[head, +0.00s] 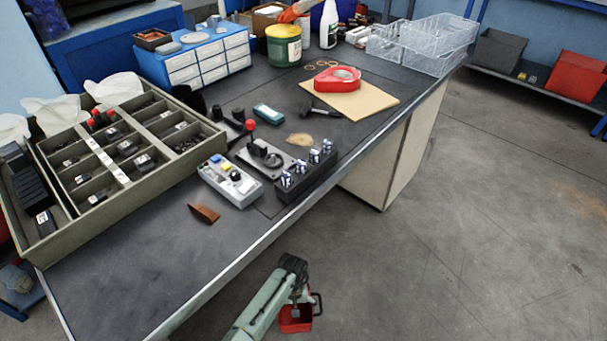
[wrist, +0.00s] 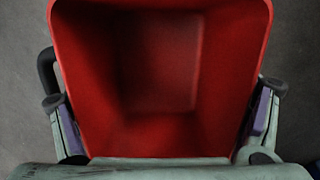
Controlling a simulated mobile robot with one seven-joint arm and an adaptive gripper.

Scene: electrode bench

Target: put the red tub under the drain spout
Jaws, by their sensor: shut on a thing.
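The red tub (head: 296,322) hangs in the air in front of the bench, low in the head view, with a dark handle on its right side. In the wrist view the open-topped tub (wrist: 160,60) fills the middle, and its inside looks empty. My gripper (wrist: 162,105) is shut on the tub, one finger on each side. In the head view my gripper (head: 296,292) partly hides the tub. I cannot make out a drain spout in either view.
The dark bench top (head: 130,265) carries a compartment tray (head: 52,228), a control box (head: 229,182) and a blue drawer unit (head: 195,58). A red bin (head: 576,76) and a grey bin (head: 498,52) sit on a low shelf at right. The floor (head: 440,240) is clear.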

